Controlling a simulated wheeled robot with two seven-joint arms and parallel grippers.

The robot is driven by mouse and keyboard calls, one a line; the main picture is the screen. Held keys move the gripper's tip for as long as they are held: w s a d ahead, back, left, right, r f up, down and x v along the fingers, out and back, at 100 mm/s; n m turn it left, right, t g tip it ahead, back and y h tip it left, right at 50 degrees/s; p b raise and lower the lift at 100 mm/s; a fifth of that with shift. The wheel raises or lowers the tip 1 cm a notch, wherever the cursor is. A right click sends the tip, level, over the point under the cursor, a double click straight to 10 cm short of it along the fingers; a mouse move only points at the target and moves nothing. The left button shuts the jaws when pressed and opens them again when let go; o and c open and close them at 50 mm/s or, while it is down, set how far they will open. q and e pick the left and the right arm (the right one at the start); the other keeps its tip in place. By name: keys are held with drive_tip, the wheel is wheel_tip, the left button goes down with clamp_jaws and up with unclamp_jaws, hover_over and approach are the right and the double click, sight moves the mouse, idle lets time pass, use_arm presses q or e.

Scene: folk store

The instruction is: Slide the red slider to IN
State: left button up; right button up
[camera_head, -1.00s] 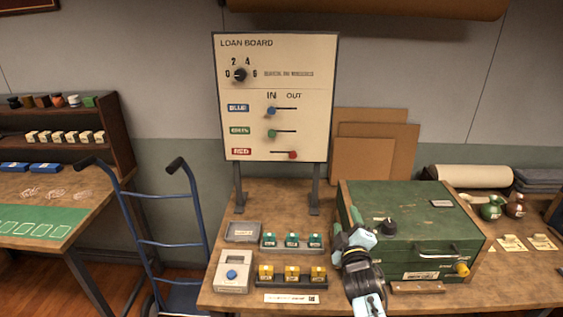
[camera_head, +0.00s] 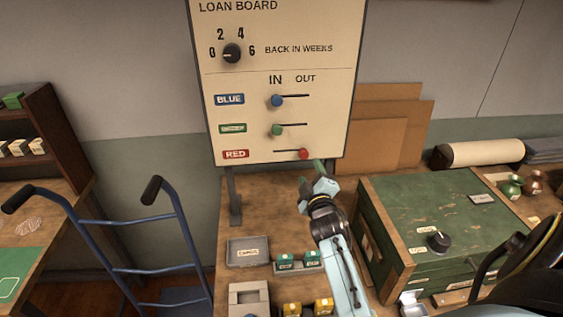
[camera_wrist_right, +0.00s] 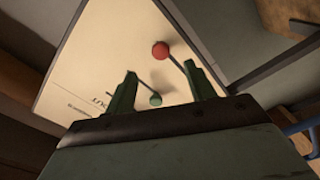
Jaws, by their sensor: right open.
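The white loan board (camera_head: 330,60) stands at the back. Its red slider (camera_head: 304,154) is a round knob at the right, OUT end of its slot, beside the RED label (camera_head: 236,154). The blue slider (camera_head: 277,101) and green slider (camera_head: 277,130) are at the left, under IN. My right gripper (camera_head: 312,176) is just below and slightly right of the red slider, pointing up at the board. In the right wrist view, its two green fingers (camera_wrist_right: 160,76) are open and empty. The red knob (camera_wrist_right: 160,50) shows beyond and between the fingertips, seemingly apart from them. My left gripper is not in view.
A green box (camera_head: 430,215) with a black dial stands right of my right arm. A grey tray (camera_head: 248,252) and small teal and yellow blocks sit on the table below the board. A blue hand truck (camera_head: 120,225) stands at left. Brown panels lean behind.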

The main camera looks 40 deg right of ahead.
sight(304, 156)
drive_tip(key=b+x, duration=0.4)
drive_tip(key=x, duration=0.4)
drive_tip(key=shift+w+f, duration=0.2)
drive_tip(key=shift+w, duration=0.05)
drive_tip(key=shift+w+d+r, duration=0.15)
drive_tip(key=c, duration=0.8)
drive_tip(key=shift+o, duration=0.2)
